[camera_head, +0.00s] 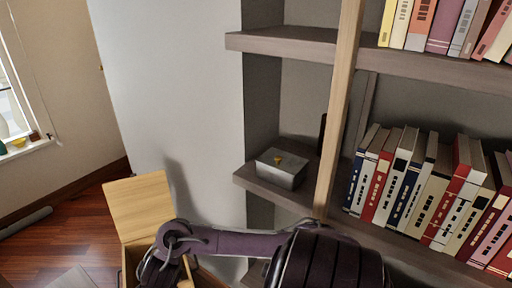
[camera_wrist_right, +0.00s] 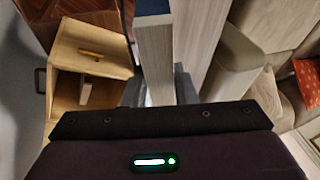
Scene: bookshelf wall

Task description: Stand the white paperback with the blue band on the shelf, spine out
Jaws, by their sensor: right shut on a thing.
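In the right wrist view a pale, upright slab with a blue part at its far end stands in front of my right gripper (camera_wrist_right: 160,100); it looks like the white paperback (camera_wrist_right: 155,55), seen edge-on. The gripper is shut on it; dark grey finger parts show on either side, partly hidden. In the head view, my arm reaches across the bottom toward the lower left, and neither the book nor gripper fingertips can be made out there. The shelf (camera_head: 360,228) holds a row of books at right. My left gripper is not in view.
A grey box (camera_head: 281,169) with a small yellow thing on it sits left of the wooden upright (camera_head: 340,110). Several upright books (camera_head: 430,190) fill the shelf to its right. An open wooden box (camera_head: 141,205) stands below left; a sofa (camera_wrist_right: 290,75) shows in the wrist view.

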